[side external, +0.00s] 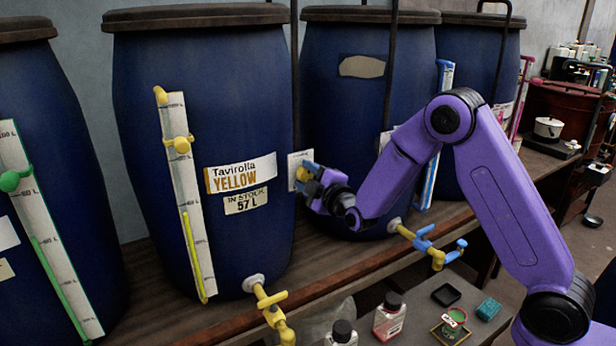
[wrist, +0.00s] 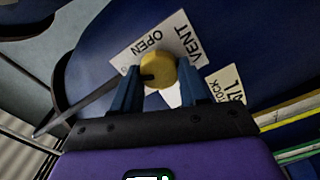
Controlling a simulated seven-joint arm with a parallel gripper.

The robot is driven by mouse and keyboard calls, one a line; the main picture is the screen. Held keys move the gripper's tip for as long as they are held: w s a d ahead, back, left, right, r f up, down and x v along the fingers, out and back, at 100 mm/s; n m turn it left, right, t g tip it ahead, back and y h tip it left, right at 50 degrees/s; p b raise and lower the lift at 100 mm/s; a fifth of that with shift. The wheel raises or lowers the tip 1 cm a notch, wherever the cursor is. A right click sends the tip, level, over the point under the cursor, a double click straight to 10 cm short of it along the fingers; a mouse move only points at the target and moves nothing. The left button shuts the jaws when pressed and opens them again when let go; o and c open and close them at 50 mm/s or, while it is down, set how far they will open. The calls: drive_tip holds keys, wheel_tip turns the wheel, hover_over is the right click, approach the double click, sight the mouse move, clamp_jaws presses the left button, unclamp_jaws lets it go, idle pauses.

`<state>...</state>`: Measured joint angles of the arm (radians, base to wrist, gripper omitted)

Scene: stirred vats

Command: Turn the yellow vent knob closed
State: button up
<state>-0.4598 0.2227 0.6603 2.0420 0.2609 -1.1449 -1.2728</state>
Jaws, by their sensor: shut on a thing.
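The yellow vent knob (wrist: 158,70) is round and sits between the blue fingers of my gripper (wrist: 159,78) in the wrist view, one finger on each side. A dark mark on its face points left in that view. Behind it is a white label (wrist: 181,29) reading OPEN and VENT; its lower part is hidden by the knob and fingers. In the side external view my gripper (side external: 311,182) is at the right side of the Tavirolla Yellow vat (side external: 240,110). The knob (side external: 302,173) shows there as a small yellow patch, partly hidden by the fingers, before the label (side external: 294,158).
More blue vats stand left and right, including one (side external: 350,110) just behind my gripper. A yellow tap (side external: 271,305) and a gauge strip (side external: 184,190) stick out from the yellow vat's front. Bottles (side external: 389,316) and small containers stand below on a lower surface.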

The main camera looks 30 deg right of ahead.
drive_tip(key=shift+f+n, duration=0.15)
drive_tip(key=shift+n, duration=2.05)
drive_tip(key=o, duration=1.1)
drive_tip(key=shift+c, duration=0.2)
drive_tip(key=shift+s, duration=0.15)
drive_tip(key=s, duration=1.1)
drive_tip(key=shift+s, duration=0.4)
